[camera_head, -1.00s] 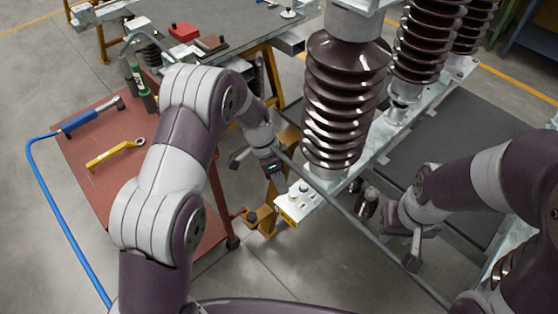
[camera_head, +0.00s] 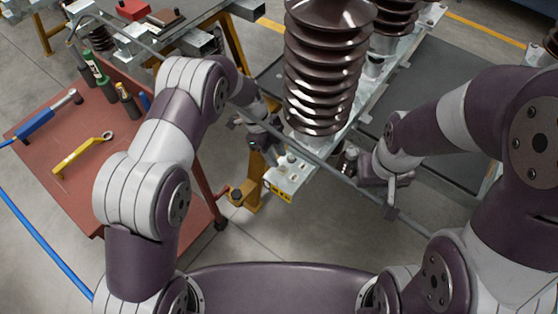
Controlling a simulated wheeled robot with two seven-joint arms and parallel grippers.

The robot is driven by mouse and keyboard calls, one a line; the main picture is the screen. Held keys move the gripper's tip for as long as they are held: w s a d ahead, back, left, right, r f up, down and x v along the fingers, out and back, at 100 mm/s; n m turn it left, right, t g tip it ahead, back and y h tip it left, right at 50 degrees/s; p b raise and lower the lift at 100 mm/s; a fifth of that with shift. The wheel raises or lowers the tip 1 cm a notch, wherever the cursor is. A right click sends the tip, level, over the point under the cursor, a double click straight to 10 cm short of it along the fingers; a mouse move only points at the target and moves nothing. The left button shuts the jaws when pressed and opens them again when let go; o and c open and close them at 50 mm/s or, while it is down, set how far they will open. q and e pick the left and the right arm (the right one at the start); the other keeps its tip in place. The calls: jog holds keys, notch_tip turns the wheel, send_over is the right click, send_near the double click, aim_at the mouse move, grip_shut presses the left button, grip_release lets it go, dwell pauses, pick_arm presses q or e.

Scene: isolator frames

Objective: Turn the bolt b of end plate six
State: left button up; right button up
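A pale metal end plate (camera_head: 287,178) sticks out below the front ribbed brown insulator (camera_head: 325,75). Bolt heads (camera_head: 292,160) show on its top, and a small yellow label (camera_head: 279,192) with unreadable marks is on its front edge. I cannot tell which bolt is b. My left gripper (camera_head: 262,147) is just behind and left of the plate; its fingertips are partly hidden and no tool is clearly seen in it. My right gripper (camera_head: 389,208) is to the right of the plate, near a long grey rod (camera_head: 350,183). Its finger gap is unclear.
A red cart (camera_head: 60,195) at the left bears a yellow wrench (camera_head: 82,155), a blue-handled tool (camera_head: 35,124) and several upright cylinders. A grey table (camera_head: 170,38) stands behind. A yellow bracket (camera_head: 243,195) stands left of the plate. Floor in front is open.

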aim_at(282, 167)
pick_arm(q)
jog(key=shift+x, duration=1.1)
jog(key=shift+s+d+f, duration=0.1)
jog(key=shift+d+f, duration=0.1)
jog(key=shift+f, duration=0.25)
grip_shut()
